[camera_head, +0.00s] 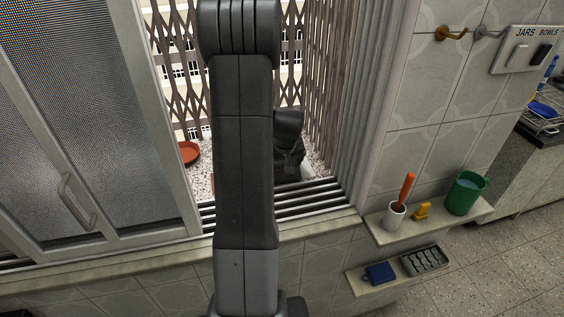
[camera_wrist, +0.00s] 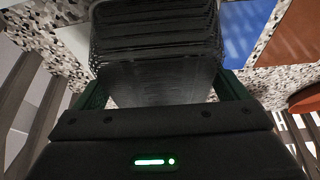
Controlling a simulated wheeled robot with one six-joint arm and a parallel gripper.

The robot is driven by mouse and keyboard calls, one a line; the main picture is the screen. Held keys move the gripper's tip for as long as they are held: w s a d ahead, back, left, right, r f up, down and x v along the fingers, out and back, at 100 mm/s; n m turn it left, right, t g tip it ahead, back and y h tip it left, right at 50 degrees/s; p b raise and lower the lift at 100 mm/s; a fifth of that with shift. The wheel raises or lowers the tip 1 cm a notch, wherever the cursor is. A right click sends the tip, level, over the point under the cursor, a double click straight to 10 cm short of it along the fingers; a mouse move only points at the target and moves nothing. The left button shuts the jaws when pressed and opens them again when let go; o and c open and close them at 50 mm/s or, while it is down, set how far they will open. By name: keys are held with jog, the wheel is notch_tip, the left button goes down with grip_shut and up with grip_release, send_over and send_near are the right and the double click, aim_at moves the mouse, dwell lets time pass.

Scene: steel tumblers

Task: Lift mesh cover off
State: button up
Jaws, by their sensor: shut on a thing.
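In the wrist view a dark, ribbed, fine-meshed thing, which looks like the mesh cover (camera_wrist: 155,30), fills the space between the two green-edged fingers of my gripper (camera_wrist: 162,82). My gripper is shut on it. Its far end runs out of the top of the picture, and what lies under it is hidden. In the head view my arm reaches through the window opening, and the dark wrist (camera_head: 288,145) shows just right of the arm over the speckled ledge. The fingers and the cover cannot be made out there.
A terracotta dish (camera_head: 189,152) lies on the ledge left of my arm. A sliding mesh window panel (camera_head: 100,110) stands at left, and a lattice grille (camera_head: 328,70) closes the ledge off. Wall shelves (camera_head: 440,222) at right hold a green cup (camera_head: 465,195) and small items.

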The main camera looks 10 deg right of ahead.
jog(key=shift+r+p, duration=2.35)
jog(key=shift+r, duration=2)
